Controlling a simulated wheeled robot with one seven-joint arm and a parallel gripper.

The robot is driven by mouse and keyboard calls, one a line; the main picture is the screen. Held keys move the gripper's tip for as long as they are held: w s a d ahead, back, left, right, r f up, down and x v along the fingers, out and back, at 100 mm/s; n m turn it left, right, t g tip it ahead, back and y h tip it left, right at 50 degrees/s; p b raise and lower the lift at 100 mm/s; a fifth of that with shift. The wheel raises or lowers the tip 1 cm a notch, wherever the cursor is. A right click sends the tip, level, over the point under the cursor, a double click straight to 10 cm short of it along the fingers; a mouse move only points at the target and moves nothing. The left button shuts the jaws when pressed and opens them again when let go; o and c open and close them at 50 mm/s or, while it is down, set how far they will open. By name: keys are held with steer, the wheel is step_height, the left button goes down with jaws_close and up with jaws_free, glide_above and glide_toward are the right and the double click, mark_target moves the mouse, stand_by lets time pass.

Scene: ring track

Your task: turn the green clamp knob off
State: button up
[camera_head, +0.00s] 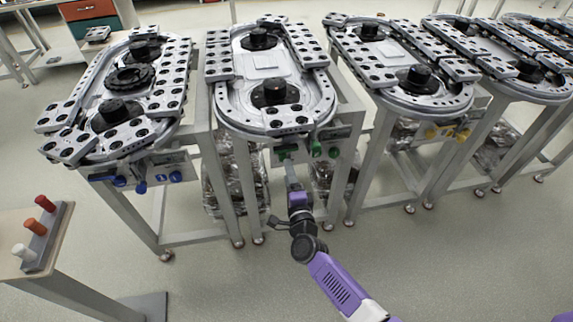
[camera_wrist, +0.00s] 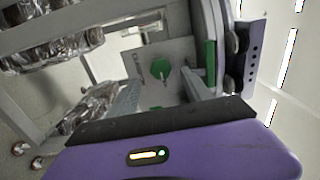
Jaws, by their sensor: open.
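Green clamp knobs sit on the front panel of the second ring track from the left. In the head view one green knob (camera_head: 317,149) and another (camera_head: 333,152) show to the right of my gripper (camera_head: 290,163). Green also shows at the panel behind my fingertips. In the wrist view a round green knob (camera_wrist: 162,75) lies ahead, between the lines of my two open fingers (camera_wrist: 161,83). I cannot tell whether the fingers touch it. A taller green part (camera_wrist: 210,64) stands just right of the right finger. The jaws are open and empty.
A track with blue knobs (camera_head: 142,187) is on the left and one with yellow knobs (camera_head: 447,132) on the right. Table legs and wrapped bundles (camera_head: 222,190) stand below. A side table with a peg rack (camera_head: 46,240) is at lower left. The front floor is clear.

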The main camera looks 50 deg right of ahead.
steer(key=shift+v, duration=1.45)
steer(key=s+a+r+n+t+y, duration=0.3)
steer(key=s+a+r+n+y, duration=0.15)
steer(key=a+r+n, duration=0.5)
steer(key=s+a+r+n+g+y, duration=0.1)
steer(key=s+a+r+n, duration=0.1)
steer(key=s+n, duration=0.3)
steer(key=s+a+r+n+g+y, duration=0.1)
steer(key=s+a+n, duration=0.4)
steer(key=s, duration=0.9)
steer(key=s+a+r+n+g+y, duration=0.1)
steer(key=s+a+r+n+y, duration=0.2)
steer(key=s, duration=0.6)
steer(key=shift+s+a+r+n, duration=0.25)
steer(key=shift+r+n, duration=0.35)
steer(key=shift+n, duration=0.45)
